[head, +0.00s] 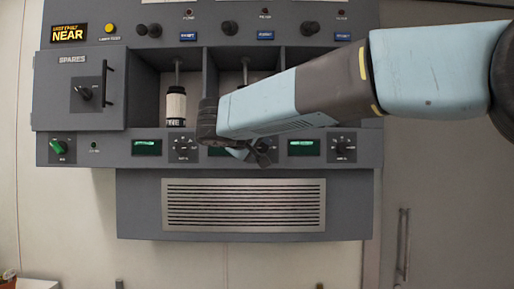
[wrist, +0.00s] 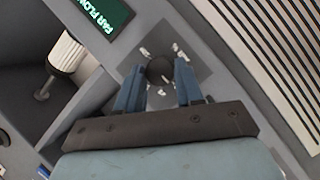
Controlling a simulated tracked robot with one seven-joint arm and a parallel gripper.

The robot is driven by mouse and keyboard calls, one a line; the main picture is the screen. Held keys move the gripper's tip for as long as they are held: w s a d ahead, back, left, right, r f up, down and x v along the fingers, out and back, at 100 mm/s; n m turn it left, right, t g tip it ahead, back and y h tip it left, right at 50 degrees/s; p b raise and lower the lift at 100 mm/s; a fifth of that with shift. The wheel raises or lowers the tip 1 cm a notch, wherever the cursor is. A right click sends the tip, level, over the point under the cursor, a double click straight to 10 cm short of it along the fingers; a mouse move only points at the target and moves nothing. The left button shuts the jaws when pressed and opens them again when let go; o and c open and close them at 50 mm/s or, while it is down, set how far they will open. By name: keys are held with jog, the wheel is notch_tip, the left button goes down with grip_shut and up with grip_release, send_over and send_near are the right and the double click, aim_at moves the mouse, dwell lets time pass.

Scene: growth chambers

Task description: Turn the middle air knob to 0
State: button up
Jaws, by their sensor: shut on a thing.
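The middle air knob (wrist: 160,70) is a dark round knob on a grey square plate with small white marks around it. In the wrist view it sits between the two blue fingers of my gripper (wrist: 159,74), which are shut on it. The marks are too blurred to read, and I cannot tell which one the knob points to. In the head view my gripper (head: 257,153) is at the lower control strip and mostly covers this knob. A left dial (head: 183,146) and a right dial (head: 342,146) on the same strip are uncovered.
A green display (wrist: 103,14) is beside the knob. Open bays above the strip hold a white-and-black canister (head: 176,106). A SPARES door (head: 80,90) with its own knob is at left, a green knob (head: 58,147) below it. A vent grille (head: 244,205) lies underneath.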

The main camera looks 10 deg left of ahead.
jog(key=shift+a+f, duration=0.1)
dwell(0.4)
jog(key=o, duration=0.9)
jog(key=shift+c, duration=0.2)
jog(key=shift+o, duration=0.9)
jog(key=v, duration=1.3)
jog(key=shift+s, duration=0.3)
jog(key=shift+a, duration=0.1)
